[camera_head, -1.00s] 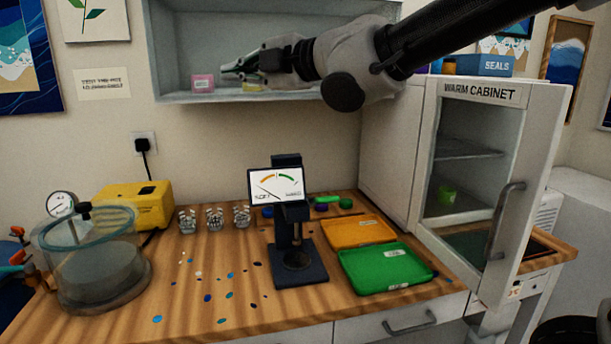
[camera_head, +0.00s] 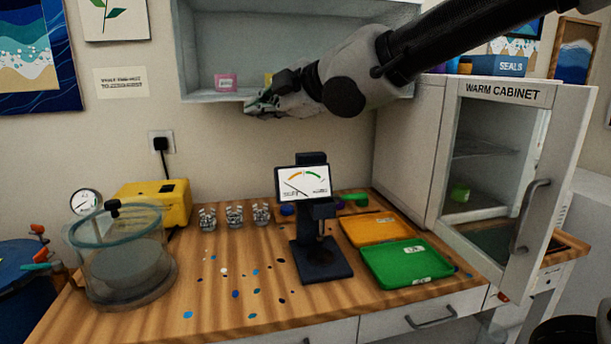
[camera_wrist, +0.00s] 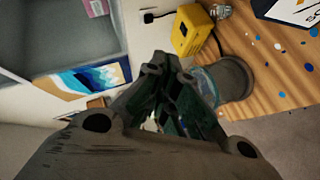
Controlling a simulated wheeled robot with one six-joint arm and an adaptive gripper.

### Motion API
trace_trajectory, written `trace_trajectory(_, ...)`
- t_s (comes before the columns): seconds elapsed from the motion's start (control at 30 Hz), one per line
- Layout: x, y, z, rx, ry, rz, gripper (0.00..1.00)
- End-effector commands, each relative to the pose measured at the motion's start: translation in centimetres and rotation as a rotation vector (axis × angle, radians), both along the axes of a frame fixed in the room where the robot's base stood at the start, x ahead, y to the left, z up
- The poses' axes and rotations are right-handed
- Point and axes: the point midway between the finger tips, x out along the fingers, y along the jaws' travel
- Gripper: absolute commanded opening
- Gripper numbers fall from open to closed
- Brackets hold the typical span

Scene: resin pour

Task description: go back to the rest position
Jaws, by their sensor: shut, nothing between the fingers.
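My gripper (camera_head: 256,106) is shut and empty. In the head view it is held in the air at the lower edge of the wall shelf, above the bench and pointing left. In the wrist view its closed fingers (camera_wrist: 166,75) meet in the middle of the picture, with the yellow box and the glass chamber beyond them. My arm reaches in from the upper right.
The open wall shelf (camera_head: 208,97) holds a pink box (camera_head: 225,83). Below stand a glass chamber (camera_head: 128,262), yellow box (camera_head: 150,203), gauge stand (camera_head: 322,265), orange tray (camera_head: 376,229) and green tray (camera_head: 405,264). The warm cabinet's door (camera_head: 555,170) stands open.

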Motion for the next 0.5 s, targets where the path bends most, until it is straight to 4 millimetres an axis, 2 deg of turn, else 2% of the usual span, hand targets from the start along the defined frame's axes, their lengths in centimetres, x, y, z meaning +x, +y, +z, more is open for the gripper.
trace_trajectory(0.17,-0.3,-4.2,-4.7,-0.036,0.232,-0.175,0.00)
trace_trajectory(0.27,-0.6,-8.3,-7.4,-0.047,0.379,-0.320,0.00)
trace_trajectory(0.37,-1.6,-14.0,-10.1,-0.046,0.545,-0.512,0.00)
trace_trajectory(0.47,-4.0,-21.3,-12.7,-0.020,0.735,-0.760,0.00)
trace_trajectory(0.5,-5.4,-24.3,-13.7,-0.004,0.810,-0.864,0.00)
